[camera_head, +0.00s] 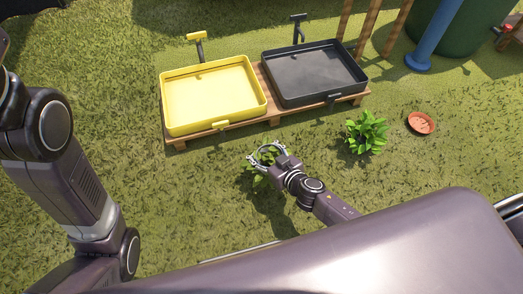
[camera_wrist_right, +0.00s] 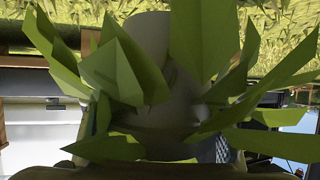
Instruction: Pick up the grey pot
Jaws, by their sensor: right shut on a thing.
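My right gripper (camera_head: 266,157) is over the grass in front of the yellow tray, shut around a leafy green plant (camera_head: 258,181). In the right wrist view the plant's leaves (camera_wrist_right: 125,70) fill the middle, and the grey pot (camera_wrist_right: 150,30) shows behind and between them. The gripper's finger pads show partly beside the pot, half covered by leaves. In the head view the pot itself is hidden by the gripper and leaves. My left arm shows at the left edge; its gripper is out of view.
A yellow tray (camera_head: 213,94) and a black tray (camera_head: 315,76) stand on a wooden pallet (camera_head: 274,121) beyond the gripper. Another leafy plant (camera_head: 366,132) stands to the right, with a terracotta dish (camera_head: 421,123) farther right. Grass to the left is clear.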

